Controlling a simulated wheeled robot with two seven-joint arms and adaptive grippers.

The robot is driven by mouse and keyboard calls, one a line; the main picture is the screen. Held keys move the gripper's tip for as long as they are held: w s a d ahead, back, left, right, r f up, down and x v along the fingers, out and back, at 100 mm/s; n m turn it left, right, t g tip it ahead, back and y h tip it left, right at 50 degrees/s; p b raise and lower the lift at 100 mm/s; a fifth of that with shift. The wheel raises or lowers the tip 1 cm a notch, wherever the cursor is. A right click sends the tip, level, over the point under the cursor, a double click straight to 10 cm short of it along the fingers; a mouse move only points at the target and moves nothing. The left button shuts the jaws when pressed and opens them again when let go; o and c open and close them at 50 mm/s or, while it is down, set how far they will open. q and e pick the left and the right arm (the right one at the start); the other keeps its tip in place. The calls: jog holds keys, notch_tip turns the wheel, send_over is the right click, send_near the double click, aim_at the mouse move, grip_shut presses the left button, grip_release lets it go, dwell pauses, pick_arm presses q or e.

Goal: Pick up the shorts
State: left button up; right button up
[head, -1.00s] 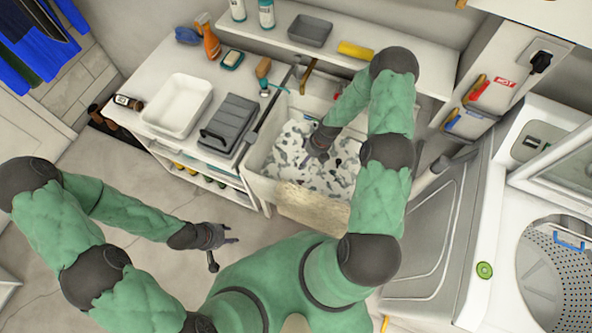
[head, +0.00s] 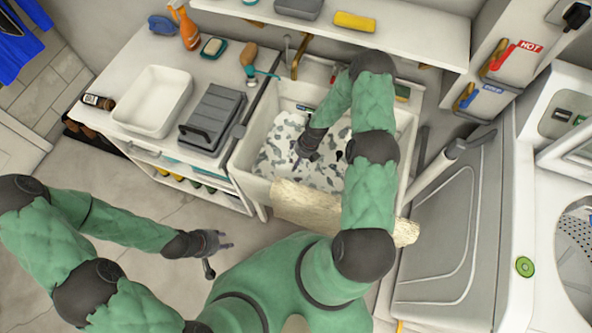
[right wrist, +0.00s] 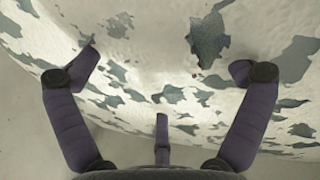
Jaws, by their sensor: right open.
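The shorts (head: 285,150) look like the white cloth with grey-green blotches lying spread in the sink basin (head: 242,160). The cloth also fills the upper part of the right wrist view (right wrist: 150,60). My right gripper (head: 300,160) reaches down into the basin over the left part of the cloth. In the right wrist view its fingers (right wrist: 163,75) are spread apart in front of the cloth, with nothing between them. Whether they touch the cloth is unclear. My left gripper (head: 226,243) hangs low over the floor, left of my body, with its fingers apart and empty.
A cream towel (head: 300,203) hangs over the basin's front edge. A counter on the left holds a white tub (head: 152,100) and a grey case (head: 211,120). A shelf (head: 405,32) runs above the basin. A washing machine stands at the right.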

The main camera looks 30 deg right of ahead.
jog(key=shift+x, duration=0.75)
jog(key=b+x, duration=0.2)
jog(key=x, duration=0.1)
jog(key=b+x, duration=0.1)
jog(key=shift+s+a+f, duration=0.25)
jog(key=shift+s, duration=0.1)
jog(key=shift+a+f+b, duration=0.1)
jog(key=shift+f+b, duration=0.2)
jog(key=shift+f, duration=0.1)
jog(key=c, duration=1.4)
jog(key=shift+c, duration=0.3)
jog(key=shift+r, duration=0.1)
notch_tip(320, 180, up, 28)
jog(key=p, duration=1)
